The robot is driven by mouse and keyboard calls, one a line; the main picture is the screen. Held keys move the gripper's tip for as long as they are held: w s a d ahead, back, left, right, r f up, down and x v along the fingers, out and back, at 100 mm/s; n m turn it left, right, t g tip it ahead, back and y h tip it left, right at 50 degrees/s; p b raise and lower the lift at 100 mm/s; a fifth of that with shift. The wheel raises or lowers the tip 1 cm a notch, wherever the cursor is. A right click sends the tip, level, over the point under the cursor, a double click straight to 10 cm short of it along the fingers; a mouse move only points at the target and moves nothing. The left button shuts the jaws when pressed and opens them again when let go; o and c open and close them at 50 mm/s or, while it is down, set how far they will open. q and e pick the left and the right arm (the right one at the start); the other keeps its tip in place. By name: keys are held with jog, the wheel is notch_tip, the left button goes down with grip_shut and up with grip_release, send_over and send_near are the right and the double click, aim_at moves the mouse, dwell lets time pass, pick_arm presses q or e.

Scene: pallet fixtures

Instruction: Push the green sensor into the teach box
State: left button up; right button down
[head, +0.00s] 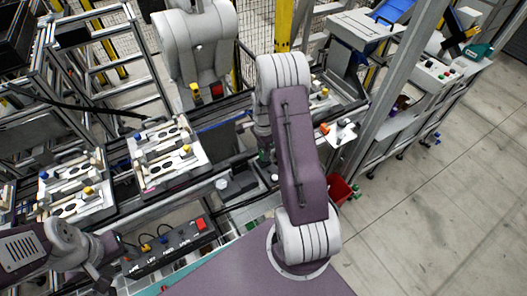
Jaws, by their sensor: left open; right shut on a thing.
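My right gripper (263,148) is at the conveyor rail, partly hidden behind my own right arm. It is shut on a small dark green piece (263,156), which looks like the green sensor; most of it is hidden. A black box (155,262) with yellow, blue and red parts and white lettering lies at the lower left, in front of the conveyor; I cannot tell whether it is the teach box. My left gripper (113,264) is open and empty, close to the left end of this box.
Pallet fixtures (165,150) stand along the conveyor to the left of my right arm. A grey and white robot arm (195,45) stands behind it. A red bin (340,188) is to the right. A control desk (440,70) is at the upper right. The floor at right is clear.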

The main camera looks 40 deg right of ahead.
jog(key=shift+r, duration=0.1)
jog(key=shift+f+b, duration=0.7)
jog(key=shift+f, duration=0.45)
dwell(1.1)
jog(key=c, duration=1)
grip_release()
notch_tip(320, 180, up, 9)
jog(key=shift+r+b, duration=0.1)
jog(key=shift+b, duration=0.6)
